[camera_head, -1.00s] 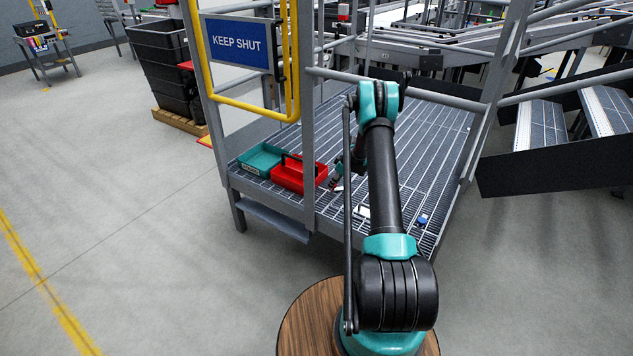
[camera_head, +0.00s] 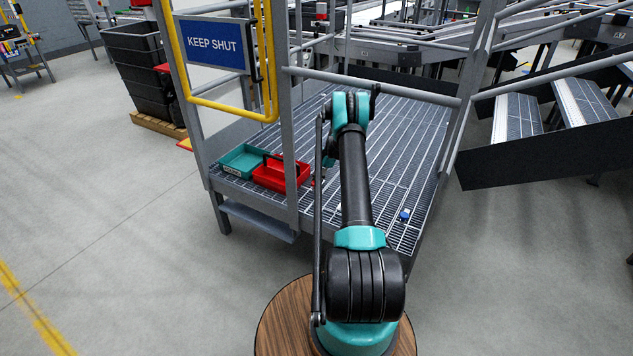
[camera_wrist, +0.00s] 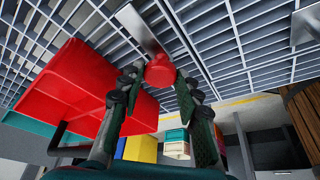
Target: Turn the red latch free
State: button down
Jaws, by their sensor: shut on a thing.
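In the wrist view, a small round red piece (camera_wrist: 160,71), which looks like the end of the red latch, sits between my fingertips. A flat grey metal strip (camera_wrist: 138,28) runs from it toward the upper left, against the grating. My gripper (camera_wrist: 160,77) is shut on this red piece, with one finger on each side. How the latch is fixed and how far it is turned cannot be told.
A red open tray (camera_head: 280,178) and a teal bin (camera_head: 243,160) stand on the grated platform (camera_head: 390,150), close to my gripper. A grey post (camera_head: 290,130) and rails edge the platform. A yellow-framed "KEEP SHUT" sign (camera_head: 213,45) hangs at left. A small blue item (camera_head: 404,215) lies at right.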

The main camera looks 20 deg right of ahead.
jog(key=shift+n, duration=0.3)
jog(key=c, duration=1.1)
grip_release()
jog(key=shift+o, duration=0.2)
jog(key=d+r, duration=0.2)
jog(key=r, duration=0.1)
jog(key=shift+d, duration=0.35)
jog(key=d, duration=1)
jog(key=shift+s+d+f, duration=0.15)
jog(key=shift+d, duration=0.1)
jog(key=shift+s, duration=0.1)
